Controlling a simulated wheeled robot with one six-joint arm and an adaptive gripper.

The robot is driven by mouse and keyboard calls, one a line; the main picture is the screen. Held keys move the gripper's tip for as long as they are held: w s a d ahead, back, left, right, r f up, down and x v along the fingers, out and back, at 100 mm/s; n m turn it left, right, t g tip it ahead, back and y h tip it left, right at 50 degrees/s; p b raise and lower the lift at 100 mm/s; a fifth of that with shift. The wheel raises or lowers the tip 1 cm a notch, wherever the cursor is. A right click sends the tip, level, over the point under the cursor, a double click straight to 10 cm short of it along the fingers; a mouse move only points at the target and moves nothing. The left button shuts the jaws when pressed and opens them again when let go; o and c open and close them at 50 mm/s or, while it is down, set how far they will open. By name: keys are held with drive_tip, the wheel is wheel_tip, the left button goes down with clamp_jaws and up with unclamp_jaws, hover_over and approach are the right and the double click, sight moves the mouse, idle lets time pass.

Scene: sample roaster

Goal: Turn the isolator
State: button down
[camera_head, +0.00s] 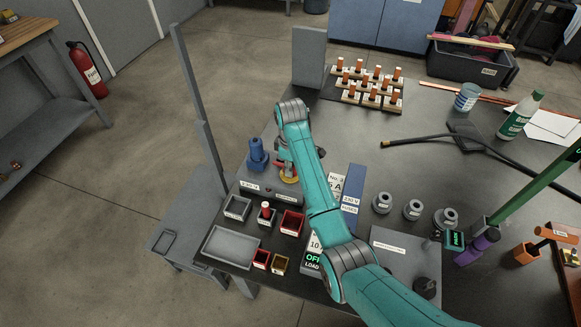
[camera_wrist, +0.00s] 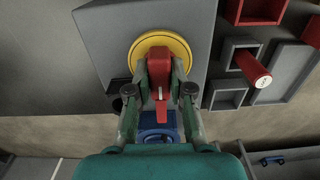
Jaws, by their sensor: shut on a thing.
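The isolator shows in the wrist view as a red handle (camera_wrist: 159,68) on a round yellow plate (camera_wrist: 150,42), set on a grey box (camera_wrist: 95,45). My gripper (camera_wrist: 162,80) is shut on the red handle, one finger on each side of it. In the head view my arm covers most of the isolator; part of the yellow plate (camera_head: 289,177) shows below my gripper (camera_head: 290,165). How far the handle is turned cannot be told from the head view.
A blue device (camera_head: 257,155) stands just left of my gripper. Open grey and red trays (camera_head: 292,222) lie in front of it. Wooden blocks with orange tops (camera_head: 370,85) stand at the back. A grey post (camera_head: 200,100) rises left of the table.

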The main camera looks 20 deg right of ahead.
idle(0.3)
drive_tip(key=c, duration=1)
unclamp_jaws()
drive_tip(key=shift+c, duration=0.2)
